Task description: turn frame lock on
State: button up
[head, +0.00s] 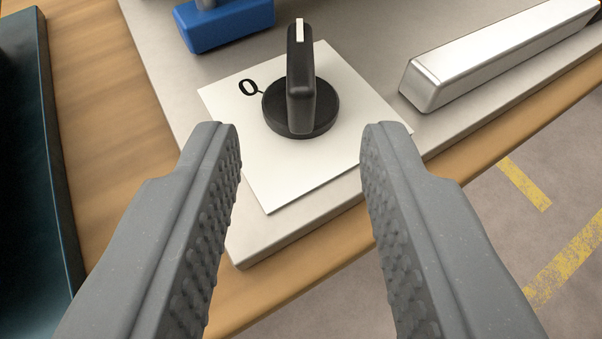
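A black rotary knob (301,92) with a white pointer line stands on a white square label plate (270,180). A black "0" is printed on the plate to the left of the knob. The pointer line is at the far, top end of the knob and does not point straight at the "0". Any other mark on the plate is not visible. My gripper (301,140) is open, with one grey studded finger on each side of the picture. The knob shows between and beyond the fingertips, and they do not appear to touch it.
The plate sits on a grey metal panel (165,65) on a wooden bench (105,110). A blue block (228,24) is at the top, and a silver bar (500,55) lies at the right. A dark object (28,170) stands at the left. Floor with yellow lines shows at lower right.

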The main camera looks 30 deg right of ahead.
jog(key=v, duration=0.7)
dwell(0.3)
jog(key=w+a+r+t+y, duration=0.15)
jog(key=w+r, duration=0.25)
jog(key=r, duration=0.4)
jog(key=w+a+r+t+y, duration=0.1)
jog(key=w+r+t+y, duration=0.15)
jog(key=w+r, duration=0.45)
notch_tip(320, 180, up, 18)
jog(key=s+n+t+y, duration=0.1)
jog(key=s+n+y, duration=0.1)
jog(key=y, duration=0.2)
jog(key=s+d+r+n+y+b, duration=0.1)
jog(key=s+r, duration=0.2)
jog(key=r, duration=0.4)
jog(key=s+d+r+n+y, duration=0.1)
jog(key=s+r+n+y, duration=0.1)
jog(key=s+r, duration=0.3)
jog(key=s+d+r+h, duration=0.2)
jog(key=s+d+r, duration=0.2)
jog(key=s+r, duration=0.2)
jog(key=s+d+r+n+g+h, duration=0.1)
jog(key=s+d+r+h, duration=0.1)
jog(key=s+d+r, duration=0.2)
jog(key=s+r, duration=0.2)
jog(key=s, duration=0.2)
jog(key=shift+r+b, duration=0.25)
jog(key=shift+b, duration=0.1)
jog(key=shift+s, duration=0.15)
